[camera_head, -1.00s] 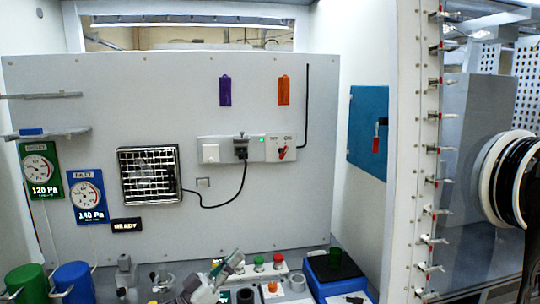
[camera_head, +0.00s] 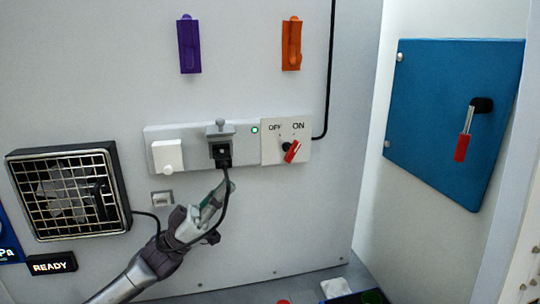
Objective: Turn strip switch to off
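The strip switch is a red rotary knob (camera_head: 292,151) on a white plate marked OFF on the left and ON on the right. The knob's upper end leans right, toward ON. It sits at the right end of the wall-mounted power strip (camera_head: 197,140), where a green light (camera_head: 255,130) is lit. My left gripper (camera_head: 221,194) is just below the strip, left of and lower than the knob, and touches no part of the switch. Its fingers are seen edge-on, so their gap is unclear. My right gripper is out of view.
A black plug (camera_head: 221,151) sits in the strip's middle socket. Its cable runs down past my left gripper to the fan (camera_head: 68,193). A white cover (camera_head: 168,156) is at the strip's left.

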